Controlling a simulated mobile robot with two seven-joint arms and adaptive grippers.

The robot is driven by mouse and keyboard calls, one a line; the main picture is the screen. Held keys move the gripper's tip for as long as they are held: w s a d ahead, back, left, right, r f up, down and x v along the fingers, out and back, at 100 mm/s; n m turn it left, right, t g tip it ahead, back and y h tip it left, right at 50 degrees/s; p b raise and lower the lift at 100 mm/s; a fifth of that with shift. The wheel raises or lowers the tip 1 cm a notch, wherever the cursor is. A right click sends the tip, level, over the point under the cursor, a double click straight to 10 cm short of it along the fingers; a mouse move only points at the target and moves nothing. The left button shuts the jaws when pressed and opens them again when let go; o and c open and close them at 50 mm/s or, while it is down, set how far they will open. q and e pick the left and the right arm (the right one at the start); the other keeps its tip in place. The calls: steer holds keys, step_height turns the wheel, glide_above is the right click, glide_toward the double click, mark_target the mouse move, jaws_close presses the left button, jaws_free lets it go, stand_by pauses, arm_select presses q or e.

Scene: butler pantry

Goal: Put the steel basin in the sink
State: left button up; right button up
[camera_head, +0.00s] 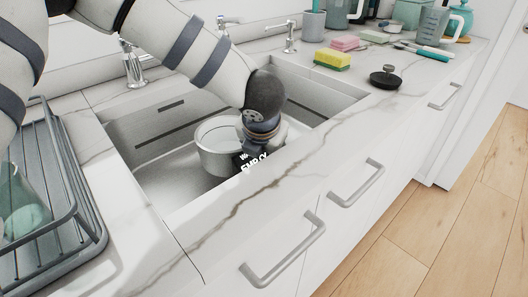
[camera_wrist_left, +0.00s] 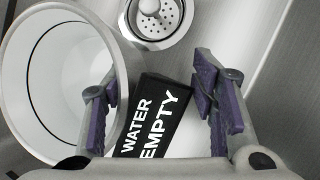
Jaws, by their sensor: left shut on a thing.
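The steel basin (camera_head: 215,147) is a round, pale metal vessel inside the sink (camera_head: 165,178). In the left wrist view the basin (camera_wrist_left: 60,75) fills the left side and looks empty. A black block reading "WATER EMPTY" (camera_wrist_left: 152,115) sits at its side, between my left fingers. My left gripper (camera_wrist_left: 160,95) is shut on the basin at this side, one finger over the basin's inside and the other outside. In the head view my left gripper (camera_head: 262,140) reaches down into the sink, its fingertips hidden. I cannot tell whether the basin touches the sink floor. My right gripper is not in view.
A drain (camera_wrist_left: 155,18) lies close beside the basin. Taps (camera_head: 131,65) stand behind the sink. A dark wire rack (camera_head: 70,215) is at left. A yellow sponge (camera_head: 332,59), a black stopper (camera_head: 385,78) and several cups and jugs stand on the counter at right.

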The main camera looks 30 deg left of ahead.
arm_select(q)
steer(key=shift+r, duration=0.15)
steer(key=shift+f, duration=0.6)
steer(key=o, duration=1.4)
steer(key=shift+c, duration=0.2)
